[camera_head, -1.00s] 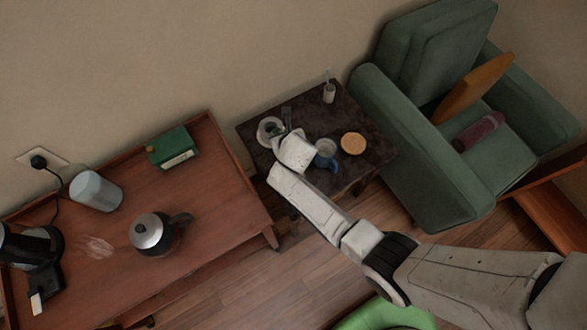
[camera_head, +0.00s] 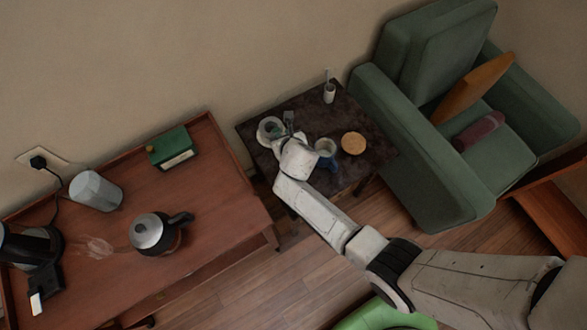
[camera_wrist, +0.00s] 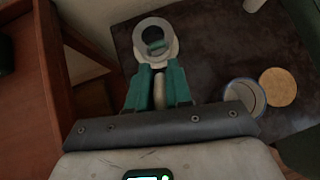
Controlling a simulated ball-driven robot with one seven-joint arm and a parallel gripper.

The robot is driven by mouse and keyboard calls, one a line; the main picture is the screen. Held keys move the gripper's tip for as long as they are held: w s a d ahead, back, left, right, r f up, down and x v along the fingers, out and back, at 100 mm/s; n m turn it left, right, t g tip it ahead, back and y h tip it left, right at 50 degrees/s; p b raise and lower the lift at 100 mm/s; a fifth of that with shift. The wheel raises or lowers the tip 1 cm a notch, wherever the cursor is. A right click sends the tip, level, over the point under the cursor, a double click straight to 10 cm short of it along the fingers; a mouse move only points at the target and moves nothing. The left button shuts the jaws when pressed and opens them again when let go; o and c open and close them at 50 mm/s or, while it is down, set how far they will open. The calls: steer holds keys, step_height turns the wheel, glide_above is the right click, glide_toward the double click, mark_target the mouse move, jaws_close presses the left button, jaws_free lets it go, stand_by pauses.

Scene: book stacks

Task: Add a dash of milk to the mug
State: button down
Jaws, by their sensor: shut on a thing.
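A pale round jug (camera_head: 265,131) is at the left of the small dark table (camera_head: 300,104). In the wrist view I look into the jug's open rim (camera_wrist: 142,33), with its handle pointing toward me. My gripper (camera_wrist: 158,84), with teal fingers, is shut on that handle; it also shows in the head view (camera_head: 289,125). I cannot tell whether the jug touches the tabletop. A blue mug (camera_head: 328,163) with a pale inside stands to the right of my gripper; in the wrist view, its round top (camera_wrist: 244,96) shows at the right, apart from the jug.
A round tan coaster (camera_head: 353,143) lies right of the mug. A small pale vase (camera_head: 329,93) stands at the table's back. A wooden desk (camera_head: 215,210) with a kettle (camera_head: 150,232) is at the left; a green armchair (camera_head: 400,120) is at the right.

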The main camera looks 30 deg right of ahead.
steer(key=shift+s+a+t, duration=0.1)
steer(key=shift+s+t, duration=0.05)
steer(key=shift+t, duration=0.25)
stand_by(0.4)
steer(key=shift+r, duration=0.15)
stand_by(0.7)
steer(key=shift+s+t, duration=0.2)
steer(key=shift+t, duration=0.2)
stand_by(0.5)
steer(key=shift+w, duration=0.2)
steer(key=shift+w+a+g, duration=0.1)
steer(key=shift+g, duration=0.3)
steer(key=shift+w+g, duration=0.4)
steer(key=shift+g, duration=0.3)
steer(key=shift+f, duration=0.2)
